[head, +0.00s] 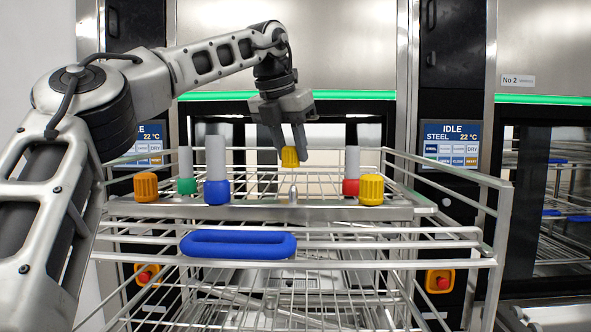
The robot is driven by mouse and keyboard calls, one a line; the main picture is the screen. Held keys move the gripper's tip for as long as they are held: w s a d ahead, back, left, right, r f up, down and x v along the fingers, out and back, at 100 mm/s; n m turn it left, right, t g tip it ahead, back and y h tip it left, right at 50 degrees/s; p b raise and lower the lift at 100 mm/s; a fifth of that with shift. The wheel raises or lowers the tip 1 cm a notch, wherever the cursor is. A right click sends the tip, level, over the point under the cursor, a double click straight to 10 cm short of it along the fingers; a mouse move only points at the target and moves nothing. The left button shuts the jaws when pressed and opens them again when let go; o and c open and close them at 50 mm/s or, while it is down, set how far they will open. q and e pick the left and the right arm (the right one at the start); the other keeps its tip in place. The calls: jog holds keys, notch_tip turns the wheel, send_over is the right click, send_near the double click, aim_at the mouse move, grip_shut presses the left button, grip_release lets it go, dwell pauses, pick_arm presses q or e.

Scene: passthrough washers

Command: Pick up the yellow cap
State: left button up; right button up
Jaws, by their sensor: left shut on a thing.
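A yellow ribbed cap (290,157) is held between the fingertips of my left gripper (291,146). The gripper points down and is shut on the cap. The cap is above the rack's top rail, over a small metal peg (293,194), with a visible gap between them. A second yellow cap (371,189) sits on the rail to the right. My right gripper is not in view.
The wire rack (430,212) also carries an orange cap (146,187), a green-based piece (187,172), a blue-based piece (216,172) and a red-based piece (351,172). A blue handle (238,244) is at the front. Washers with screens (450,143) stand behind.

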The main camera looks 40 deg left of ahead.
aim_at(287, 147)
pick_arm(q)
jog(key=s+r, duration=0.1)
jog(key=r, duration=0.1)
jog(key=s+r, duration=0.2)
jog(key=shift+s+d, duration=0.1)
jog(key=shift+d, duration=0.3)
jog(key=s+d+r+b, duration=0.2)
jog(key=s+r, duration=0.1)
jog(key=s, duration=0.5)
jog(key=shift+s+d+r, duration=0.15)
jog(key=shift+d+r, duration=0.1)
jog(key=shift+d, duration=0.05)
